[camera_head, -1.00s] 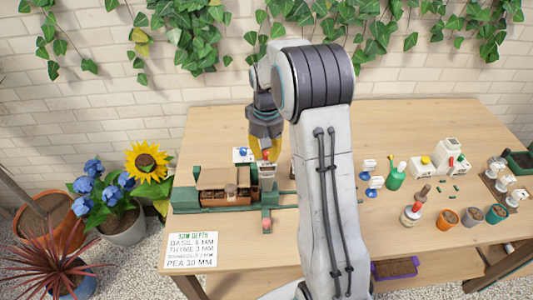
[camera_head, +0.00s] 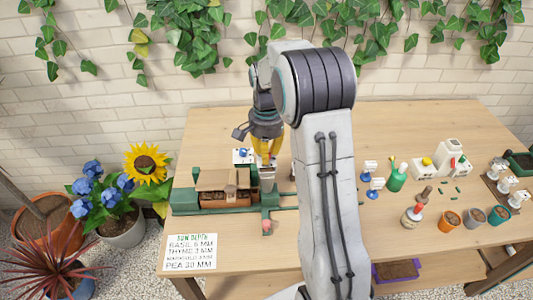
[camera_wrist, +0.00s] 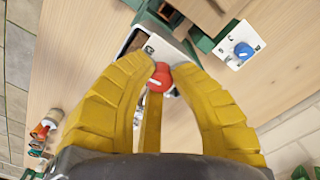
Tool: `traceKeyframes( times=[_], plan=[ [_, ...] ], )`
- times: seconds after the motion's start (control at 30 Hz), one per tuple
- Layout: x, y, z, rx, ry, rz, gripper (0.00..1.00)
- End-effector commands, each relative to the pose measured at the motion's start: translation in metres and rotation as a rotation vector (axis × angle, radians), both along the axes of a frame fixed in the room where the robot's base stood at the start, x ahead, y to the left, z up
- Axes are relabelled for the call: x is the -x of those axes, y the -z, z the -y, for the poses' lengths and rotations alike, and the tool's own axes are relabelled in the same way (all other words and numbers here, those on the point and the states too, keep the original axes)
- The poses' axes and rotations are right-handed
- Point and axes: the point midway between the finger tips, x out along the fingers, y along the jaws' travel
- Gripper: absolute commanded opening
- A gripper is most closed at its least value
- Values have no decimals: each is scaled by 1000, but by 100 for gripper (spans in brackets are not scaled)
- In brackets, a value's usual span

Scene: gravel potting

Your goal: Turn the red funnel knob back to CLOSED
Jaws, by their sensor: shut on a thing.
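The red funnel knob (camera_wrist: 159,77) is a small round cap with a pale line across it. It shows between the yellow fingertips in the wrist view. My gripper (camera_wrist: 158,75) is shut on the knob, with a fingertip touching each side. The funnel's grey-white body (camera_wrist: 137,42) is partly covered by the fingers in the wrist view. I cannot read any CLOSED mark.
A white plate with a blue knob (camera_wrist: 243,51) is close by. A wooden tray of soil (camera_head: 225,195) sits on the green base (camera_head: 183,200) left of the funnel. A sow-depth card (camera_head: 189,251) lies in front. Bottles and small pots stand at the right of the table.

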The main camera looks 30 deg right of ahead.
Motion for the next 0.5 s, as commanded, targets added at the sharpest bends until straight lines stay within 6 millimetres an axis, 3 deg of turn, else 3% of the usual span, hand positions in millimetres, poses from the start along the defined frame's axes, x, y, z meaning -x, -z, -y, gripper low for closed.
traceKeyframes(
  times=[0.5],
  plan=[
    [2, 2, 0, -1, 127, -9, 0]
  ],
)
